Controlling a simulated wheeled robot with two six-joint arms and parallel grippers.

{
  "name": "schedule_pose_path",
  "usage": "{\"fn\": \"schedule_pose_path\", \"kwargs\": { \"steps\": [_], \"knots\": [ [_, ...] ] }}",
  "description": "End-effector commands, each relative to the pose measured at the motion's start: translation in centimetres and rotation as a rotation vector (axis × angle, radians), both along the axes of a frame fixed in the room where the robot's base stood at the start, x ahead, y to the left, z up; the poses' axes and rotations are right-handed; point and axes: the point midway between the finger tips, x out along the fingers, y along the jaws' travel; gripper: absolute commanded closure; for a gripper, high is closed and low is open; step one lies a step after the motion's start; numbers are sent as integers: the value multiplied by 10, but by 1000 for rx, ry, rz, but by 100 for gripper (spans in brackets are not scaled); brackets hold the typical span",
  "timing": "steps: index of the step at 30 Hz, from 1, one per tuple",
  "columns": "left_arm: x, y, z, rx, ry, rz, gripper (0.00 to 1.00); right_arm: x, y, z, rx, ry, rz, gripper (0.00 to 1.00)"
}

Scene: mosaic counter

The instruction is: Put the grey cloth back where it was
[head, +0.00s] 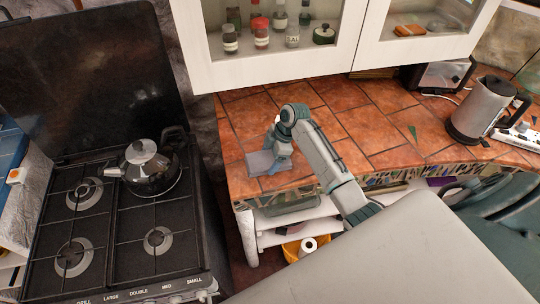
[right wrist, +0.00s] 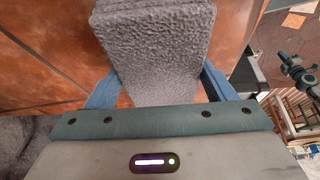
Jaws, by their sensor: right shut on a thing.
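The grey cloth (head: 259,163) is a folded, flat piece at the left end of the tiled counter (head: 335,110), close to its front left edge. My right gripper (head: 274,158) is shut on its near part. In the right wrist view the textured cloth (right wrist: 160,45) sits between the two blue fingers of the right gripper (right wrist: 160,85) and sticks out beyond them over the orange tiles. I cannot tell whether it touches the counter. My left gripper is out of view.
A stove (head: 115,225) with a kettle (head: 150,165) stands left of the counter, across a gap. A wall cabinet (head: 280,68) hangs above. An electric kettle (head: 485,108) and a toaster (head: 437,76) stand at the right. The middle tiles look clear.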

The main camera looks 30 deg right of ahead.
Motion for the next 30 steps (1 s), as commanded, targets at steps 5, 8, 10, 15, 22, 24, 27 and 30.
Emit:
{"fn": "schedule_pose_path", "kwargs": {
  "steps": [5,8,10,15,22,24,27,30],
  "knots": [
    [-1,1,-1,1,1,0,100,0,0,-1,0,0,0,7],
    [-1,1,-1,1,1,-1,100,0,0,-1,0,0,0,1],
    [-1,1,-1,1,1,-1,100,0,0,-1,0,0,0,1],
    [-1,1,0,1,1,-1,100,0,0,1,0,-1,0,1],
    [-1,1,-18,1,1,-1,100,-2,-12,24,-3,-6,0,1],
    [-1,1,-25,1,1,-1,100,-3,-19,37,-4,-7,0,1],
    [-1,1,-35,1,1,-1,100,-5,-27,58,-4,-6,-1,1],
    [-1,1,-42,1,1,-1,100,-7,-34,77,-3,-5,0,1]
  ]
}}
